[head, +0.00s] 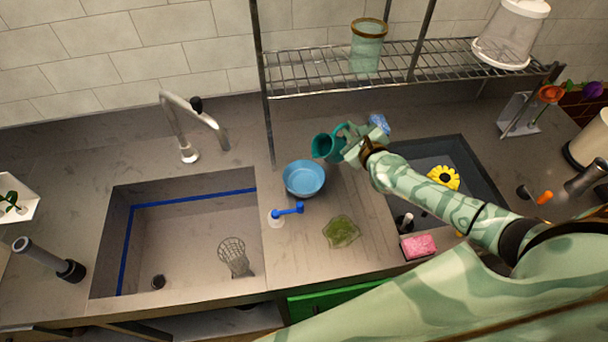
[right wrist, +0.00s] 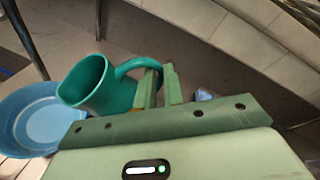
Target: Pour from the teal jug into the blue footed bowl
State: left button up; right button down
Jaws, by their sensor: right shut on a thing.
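The teal jug (head: 327,147) is in my right gripper (head: 352,141), which is shut on its handle. The jug is tilted, its mouth turned left toward the blue footed bowl (head: 304,179). In the right wrist view the jug (right wrist: 105,90) is large, with the gripper fingers (right wrist: 158,88) at its handle and the bowl (right wrist: 45,120) to its lower left. The bowl stands upright on the counter between the two sinks. No stream of liquid shows. My left gripper is not in view.
A large sink (head: 180,235) with a faucet (head: 190,125) is at left. A wire rack (head: 400,65) stands behind. A pink sponge (head: 419,246) sits at right.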

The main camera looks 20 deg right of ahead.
dwell(0.5)
jog(key=shift+w+d, duration=0.1)
jog(key=shift+d, duration=0.15)
jog(key=d+f+m+y+b, duration=0.1)
jog(key=d+f+m, duration=0.1)
jog(key=w+d+f+m+g+y+b, duration=0.1)
jog(key=d+f+m, duration=0.1)
jog(key=w+d+f+m+g+y+b, duration=0.1)
jog(key=d+f+m, duration=0.1)
jog(key=shift+d+f, duration=0.1)
jog(key=shift+d, duration=0.2)
dwell(0.3)
